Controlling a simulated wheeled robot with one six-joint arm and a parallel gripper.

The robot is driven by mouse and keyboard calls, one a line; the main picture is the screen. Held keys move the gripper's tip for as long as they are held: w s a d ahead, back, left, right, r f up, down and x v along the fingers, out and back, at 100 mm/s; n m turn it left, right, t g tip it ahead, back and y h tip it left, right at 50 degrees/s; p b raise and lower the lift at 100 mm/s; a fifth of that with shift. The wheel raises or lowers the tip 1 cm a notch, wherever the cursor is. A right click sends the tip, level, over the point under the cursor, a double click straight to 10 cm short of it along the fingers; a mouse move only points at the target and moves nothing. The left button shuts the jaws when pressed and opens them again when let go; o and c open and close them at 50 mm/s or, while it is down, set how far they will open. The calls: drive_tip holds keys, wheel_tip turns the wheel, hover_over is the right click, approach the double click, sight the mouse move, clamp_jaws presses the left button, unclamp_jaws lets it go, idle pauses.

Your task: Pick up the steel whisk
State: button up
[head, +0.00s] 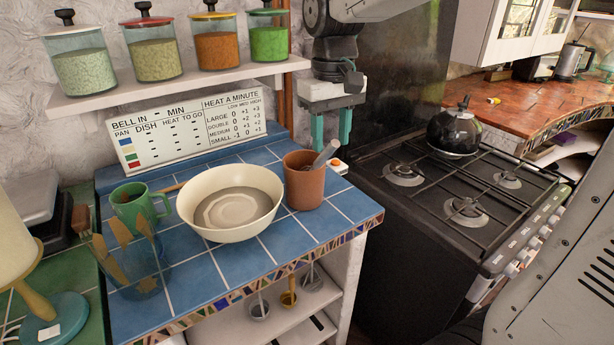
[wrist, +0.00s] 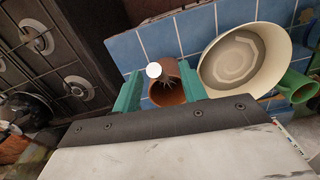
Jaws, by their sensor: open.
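The steel whisk (head: 326,152) leans in a terracotta pot (head: 305,188) near the right end of the blue-tiled counter. Its grey handle sticks up and tilts right; the lower part is hidden inside the pot. My gripper (head: 331,128) is open with two teal fingers pointing down, above and behind the pot in the head view, apart from the whisk. In the wrist view my gripper (wrist: 159,76) has the whisk's round handle end (wrist: 153,70) showing between its fingers, with some wires behind it. The pot (wrist: 165,94) shows below it.
A cream bowl (head: 229,203) stands close left of the pot, with a green mug (head: 137,206) beyond. A shelf (head: 185,84) with several jars overhangs the back. A sign (head: 188,132) stands behind the bowl. The stove (head: 455,195) with a black kettle (head: 454,131) is right.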

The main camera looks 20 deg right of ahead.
sight(326, 156)
drive_tip(key=shift+w+r, duration=0.65)
drive_tip(key=shift+w, duration=0.25)
wheel_tip(326, 156, down, 7)
drive_tip(key=shift+w+f, duration=0.15)
drive_tip(key=shift+f, duration=0.05)
clamp_jaws()
